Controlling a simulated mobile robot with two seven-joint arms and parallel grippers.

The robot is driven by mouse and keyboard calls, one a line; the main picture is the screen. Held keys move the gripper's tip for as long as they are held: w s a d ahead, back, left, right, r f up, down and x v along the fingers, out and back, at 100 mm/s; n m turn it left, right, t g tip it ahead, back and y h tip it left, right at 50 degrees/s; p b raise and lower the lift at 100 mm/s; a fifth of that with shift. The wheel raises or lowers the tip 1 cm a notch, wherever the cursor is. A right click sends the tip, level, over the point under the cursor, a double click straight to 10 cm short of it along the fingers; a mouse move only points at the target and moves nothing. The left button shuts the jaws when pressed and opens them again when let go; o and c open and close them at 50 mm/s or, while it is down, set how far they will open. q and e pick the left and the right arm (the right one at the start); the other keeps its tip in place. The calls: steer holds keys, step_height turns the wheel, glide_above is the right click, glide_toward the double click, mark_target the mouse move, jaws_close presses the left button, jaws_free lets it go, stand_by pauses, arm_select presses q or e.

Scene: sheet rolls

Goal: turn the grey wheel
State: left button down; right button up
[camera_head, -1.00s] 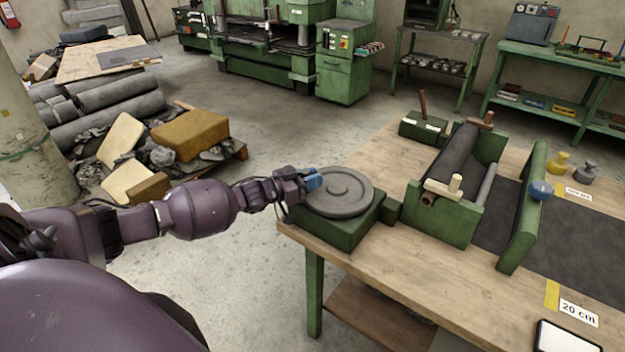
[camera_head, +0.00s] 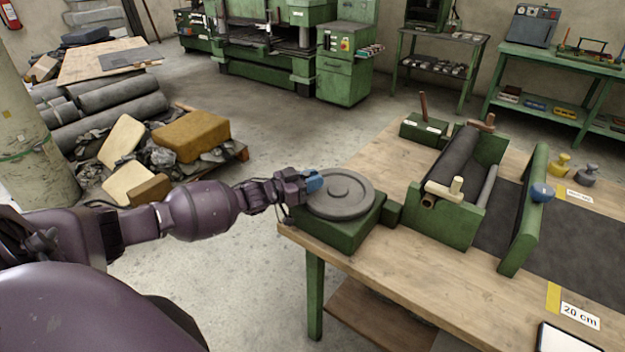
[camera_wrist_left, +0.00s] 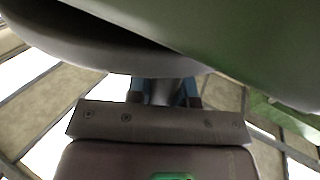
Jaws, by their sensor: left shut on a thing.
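The grey wheel (camera_head: 345,203) lies flat on a green base (camera_head: 340,235) at the left corner of the wooden table, with a raised hub in its middle. My left gripper (camera_head: 314,182), with blue fingers, is at the wheel's left far edge. It is shut on the wheel's rim. In the left wrist view the blue fingers (camera_wrist_left: 165,92) reach up to the underside of the grey wheel (camera_wrist_left: 120,52); their tips are partly hidden. My right gripper does not show in any view.
A green roll stand (camera_head: 440,220) with a dark roll (camera_head: 453,155) stands right of the wheel. A green bar with a blue knob (camera_head: 541,191) crosses the dark sheet (camera_head: 580,240). A green box with a lever (camera_head: 423,128) stands behind. Bare tabletop (camera_head: 420,275) lies in front.

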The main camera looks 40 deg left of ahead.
arm_select(q)
steer(key=shift+r, duration=0.1)
steer(key=c, duration=1)
jaws_free()
steer(key=shift+v, duration=5.4)
